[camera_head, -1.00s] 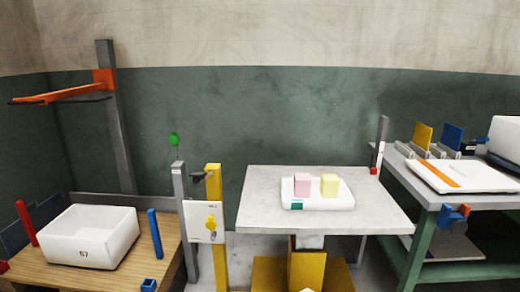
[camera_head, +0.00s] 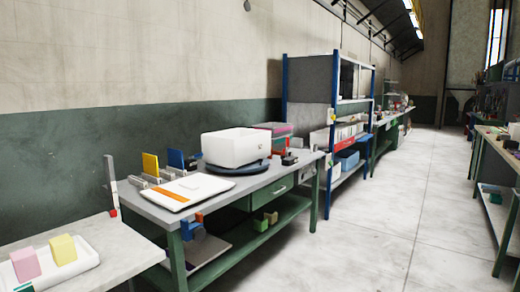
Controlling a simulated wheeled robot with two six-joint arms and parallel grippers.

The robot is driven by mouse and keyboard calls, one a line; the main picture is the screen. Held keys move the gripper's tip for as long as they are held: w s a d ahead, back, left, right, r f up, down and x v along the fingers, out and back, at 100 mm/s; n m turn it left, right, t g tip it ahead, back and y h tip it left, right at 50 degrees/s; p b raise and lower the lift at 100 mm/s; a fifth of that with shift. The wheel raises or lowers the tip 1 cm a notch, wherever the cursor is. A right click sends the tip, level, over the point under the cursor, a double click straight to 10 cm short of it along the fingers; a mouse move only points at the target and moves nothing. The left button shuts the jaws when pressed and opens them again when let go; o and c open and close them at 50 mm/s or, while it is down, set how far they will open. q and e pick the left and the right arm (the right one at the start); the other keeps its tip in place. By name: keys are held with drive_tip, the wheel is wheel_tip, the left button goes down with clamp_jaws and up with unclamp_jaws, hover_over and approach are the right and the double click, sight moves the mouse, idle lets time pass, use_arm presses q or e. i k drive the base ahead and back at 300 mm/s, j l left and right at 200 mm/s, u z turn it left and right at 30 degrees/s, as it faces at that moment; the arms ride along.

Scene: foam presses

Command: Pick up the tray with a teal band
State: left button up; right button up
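A white tray (camera_head: 88,257) lies on the light grey table at the lower left, partly cut off by the picture edge. A pink block (camera_head: 25,264) and a yellow block (camera_head: 62,250) stand on it. Its front side, where a teal patch showed a second ago, is mostly at or beyond the bottom edge. Another flat white tray or lid with an orange band (camera_head: 186,191) lies on the green-framed bench to the right. Neither of my grippers is in view.
The grey table (camera_head: 125,250) stands close to the green-framed bench (camera_head: 245,186), which holds a white bin (camera_head: 235,150) and upright yellow and blue plates. A blue-framed rack (camera_head: 328,130) stands beyond. The floor aisle (camera_head: 400,220) at the right is clear.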

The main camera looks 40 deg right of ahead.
sight(88, 259)
drive_tip(key=i+l+z, duration=0.15)
drive_tip(key=i+z, duration=0.15)
drive_tip(key=i, duration=0.3)
drive_tip(key=i+z, duration=0.25)
drive_tip(key=i, duration=0.4)
